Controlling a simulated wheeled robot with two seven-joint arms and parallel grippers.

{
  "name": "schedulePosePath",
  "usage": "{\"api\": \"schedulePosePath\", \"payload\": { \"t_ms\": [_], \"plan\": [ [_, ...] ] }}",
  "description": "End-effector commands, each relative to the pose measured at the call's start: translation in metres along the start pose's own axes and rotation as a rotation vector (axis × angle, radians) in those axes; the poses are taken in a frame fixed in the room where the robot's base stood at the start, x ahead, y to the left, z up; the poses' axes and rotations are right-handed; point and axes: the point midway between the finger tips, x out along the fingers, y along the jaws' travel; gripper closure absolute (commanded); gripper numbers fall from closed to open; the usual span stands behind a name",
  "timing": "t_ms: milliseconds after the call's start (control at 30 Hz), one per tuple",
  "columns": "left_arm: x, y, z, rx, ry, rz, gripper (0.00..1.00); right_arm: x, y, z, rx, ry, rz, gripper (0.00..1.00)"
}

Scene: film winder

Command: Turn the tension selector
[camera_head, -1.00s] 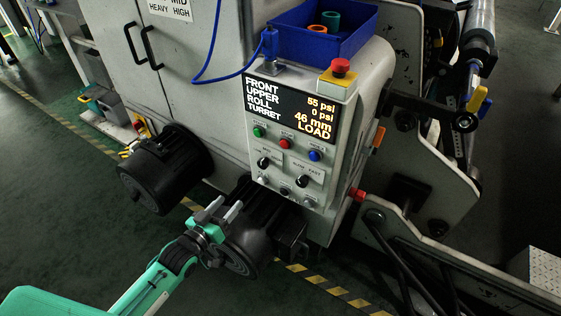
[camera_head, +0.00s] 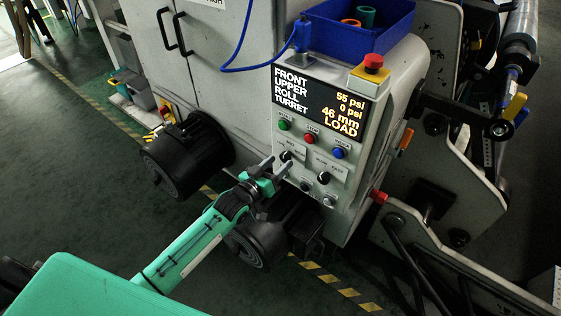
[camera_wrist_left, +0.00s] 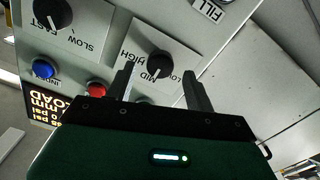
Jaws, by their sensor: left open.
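The tension selector is a black knob (camera_head: 286,156) on the pale control panel, with a plate marked LOW, MID and HIGH. In the left wrist view the knob (camera_wrist_left: 160,63) sits ahead of the fingers, its white pointer line towards MID. My left gripper (camera_head: 278,166) is open and empty, its fingertips close to the panel beside the knob. In the left wrist view its two fingers (camera_wrist_left: 159,80) stand to either side of the knob's picture position. I cannot tell the remaining gap in depth. My right gripper is not in view.
A second black knob (camera_head: 323,177), marked SLOW and FAST, is close by on the right. Green, red (camera_head: 310,138) and blue buttons lie above, under the lit display (camera_head: 318,103). Black motors (camera_head: 187,157) stand below. A red emergency button (camera_head: 373,62) tops the panel.

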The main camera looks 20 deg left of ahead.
Motion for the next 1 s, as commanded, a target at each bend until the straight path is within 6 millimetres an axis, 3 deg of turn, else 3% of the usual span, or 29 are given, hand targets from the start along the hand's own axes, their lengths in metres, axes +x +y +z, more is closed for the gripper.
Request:
{"api": "schedulePosePath", "payload": {
  "t_ms": [200,533,767,1000],
  "plan": [
    [0.018,-0.001,0.0,0.0,0.0,-0.001,0.46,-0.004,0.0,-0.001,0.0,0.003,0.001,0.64],
    [0.02,0.0,0.0,0.001,0.0,0.0,0.46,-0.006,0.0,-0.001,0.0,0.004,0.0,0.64],
    [0.02,0.0,0.0,0.001,0.0,0.0,0.89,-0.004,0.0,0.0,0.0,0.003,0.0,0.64],
    [0.02,0.0,0.0,0.014,-0.001,-0.001,0.91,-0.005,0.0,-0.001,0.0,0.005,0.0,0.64]
  ]
}}
